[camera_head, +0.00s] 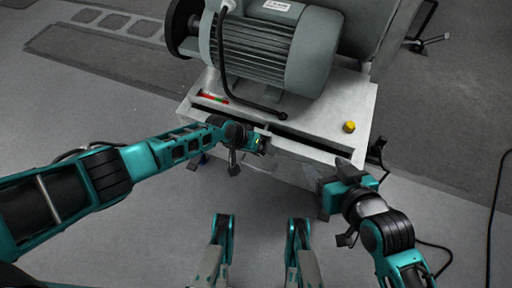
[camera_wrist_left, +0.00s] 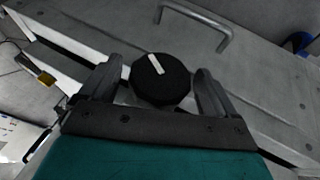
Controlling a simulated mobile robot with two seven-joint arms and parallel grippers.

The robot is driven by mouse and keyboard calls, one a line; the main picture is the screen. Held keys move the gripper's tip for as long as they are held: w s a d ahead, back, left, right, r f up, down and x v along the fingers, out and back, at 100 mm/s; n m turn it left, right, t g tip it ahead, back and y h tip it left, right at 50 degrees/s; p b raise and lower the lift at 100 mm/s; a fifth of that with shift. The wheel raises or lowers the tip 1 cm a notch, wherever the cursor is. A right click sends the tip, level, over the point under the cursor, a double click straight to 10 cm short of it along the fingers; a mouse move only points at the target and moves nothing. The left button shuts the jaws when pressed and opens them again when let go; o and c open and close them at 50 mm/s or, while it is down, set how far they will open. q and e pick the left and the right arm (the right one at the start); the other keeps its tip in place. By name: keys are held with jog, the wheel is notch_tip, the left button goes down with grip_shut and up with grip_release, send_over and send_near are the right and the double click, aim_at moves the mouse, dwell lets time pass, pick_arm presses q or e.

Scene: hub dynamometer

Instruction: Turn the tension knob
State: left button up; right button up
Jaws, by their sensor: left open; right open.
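The tension knob (camera_wrist_left: 160,80) is a round black dial with a white pointer line in the left wrist view. The line leans toward the upper left. My left gripper (camera_wrist_left: 154,76) is open, with one finger on each side of the knob; I cannot tell whether they touch it. In the head view my left gripper (camera_head: 266,140) is at the front edge of the machine's base, and the knob is hidden or too small to make out. My right gripper (camera_head: 334,188) is open and empty, in front of the base's right part.
A large grey motor (camera_head: 262,48) sits on the machine base (camera_head: 318,118). A yellow button (camera_head: 349,127) is on its top at the right. A metal handle (camera_wrist_left: 200,18) is on the panel beyond the knob. Cables lie on the floor at the right.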

pick_arm(q)
jog(key=shift+c, duration=0.2)
jog(key=c, duration=0.9)
jog(key=shift+r, duration=0.1)
